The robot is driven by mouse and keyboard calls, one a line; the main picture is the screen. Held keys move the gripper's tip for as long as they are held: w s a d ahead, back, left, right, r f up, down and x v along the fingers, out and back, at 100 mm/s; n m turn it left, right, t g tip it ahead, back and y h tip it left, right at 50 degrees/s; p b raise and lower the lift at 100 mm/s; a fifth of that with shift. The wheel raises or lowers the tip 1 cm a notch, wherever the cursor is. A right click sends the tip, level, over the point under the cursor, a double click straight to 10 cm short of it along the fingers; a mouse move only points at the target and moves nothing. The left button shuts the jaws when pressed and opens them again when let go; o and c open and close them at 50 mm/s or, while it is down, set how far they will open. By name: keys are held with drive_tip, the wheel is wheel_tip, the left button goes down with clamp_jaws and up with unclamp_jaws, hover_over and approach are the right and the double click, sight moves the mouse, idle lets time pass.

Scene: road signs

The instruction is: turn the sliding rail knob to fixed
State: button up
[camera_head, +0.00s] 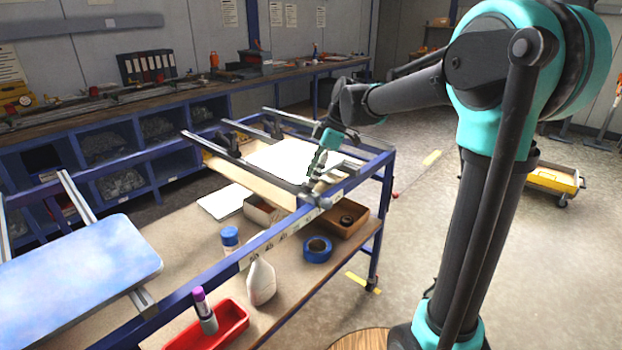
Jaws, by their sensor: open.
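My gripper (318,172) is open and points down over the near right part of the blue frame table, at the near end of a grey sliding rail (240,164). The rail crosses the frame beside a white sign panel (282,158). The knob at the rail's near end cannot be made out clearly; my gripper covers that spot. Whether the gripper touches it, and how the knob is turned, I cannot tell. Black clamps (228,144) stand on the rails behind the panel.
A light blue panel (80,265) lies on the frame at the left. The lower shelf holds a white spray bottle (261,282), blue tape (317,249), a red tray (232,325) and a brown box (345,222). A yellow cart (553,180) stands right. Open floor lies beyond the table.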

drive_tip(key=shift+x, duration=0.8)
drive_tip(key=shift+c, duration=0.2)
drive_tip(key=c, duration=0.8)
